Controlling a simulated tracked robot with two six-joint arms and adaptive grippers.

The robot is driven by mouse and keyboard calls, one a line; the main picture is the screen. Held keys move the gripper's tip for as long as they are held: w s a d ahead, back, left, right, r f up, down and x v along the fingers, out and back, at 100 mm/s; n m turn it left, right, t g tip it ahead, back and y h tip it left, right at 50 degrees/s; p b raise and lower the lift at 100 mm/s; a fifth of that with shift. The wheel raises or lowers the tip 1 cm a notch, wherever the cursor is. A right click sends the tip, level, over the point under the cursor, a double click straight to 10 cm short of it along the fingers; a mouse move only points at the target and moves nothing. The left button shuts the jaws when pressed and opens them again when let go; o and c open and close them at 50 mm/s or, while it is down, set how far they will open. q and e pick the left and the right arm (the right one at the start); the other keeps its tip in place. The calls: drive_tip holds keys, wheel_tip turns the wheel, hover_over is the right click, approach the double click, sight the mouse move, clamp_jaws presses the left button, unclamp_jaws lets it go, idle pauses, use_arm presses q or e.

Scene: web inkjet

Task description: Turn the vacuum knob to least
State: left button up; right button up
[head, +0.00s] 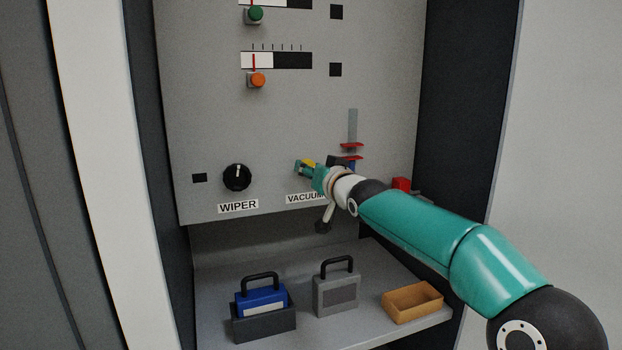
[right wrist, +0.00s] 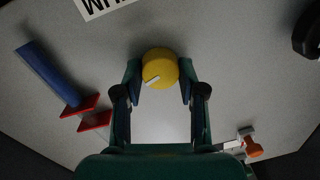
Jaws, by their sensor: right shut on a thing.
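The vacuum knob is a round yellow knob (right wrist: 160,68) with a white pointer line, seen in the right wrist view. In that view the white line runs from its middle toward the lower left. My right gripper (right wrist: 159,78) is shut on it, one finger on each side. In the head view the yellow knob (head: 308,163) shows only in part, above the VACUUM label (head: 304,198), mostly hidden by my right gripper (head: 309,170). My left gripper is not in view.
A black WIPER knob (head: 237,177) is to the left on the grey panel (head: 210,120). A slider with red plates (head: 351,145) is close to the right of my gripper. Below, a shelf (head: 345,328) holds a blue case (head: 261,300), a grey case (head: 336,290) and an orange tray (head: 412,302).

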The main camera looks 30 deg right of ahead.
drive_tip(key=n+b, duration=0.1)
drive_tip(key=n, duration=0.3)
drive_tip(key=n+h+b, duration=0.1)
drive_tip(key=n, duration=0.3)
drive_tip(key=n+g+b, duration=0.1)
drive_tip(key=n, duration=0.4)
drive_tip(key=shift+w+a+f, duration=0.1)
drive_tip(key=shift+a, duration=0.15)
drive_tip(key=shift+n+b, duration=0.3)
drive_tip(key=o, duration=1.1)
drive_tip(key=shift+o, duration=0.2)
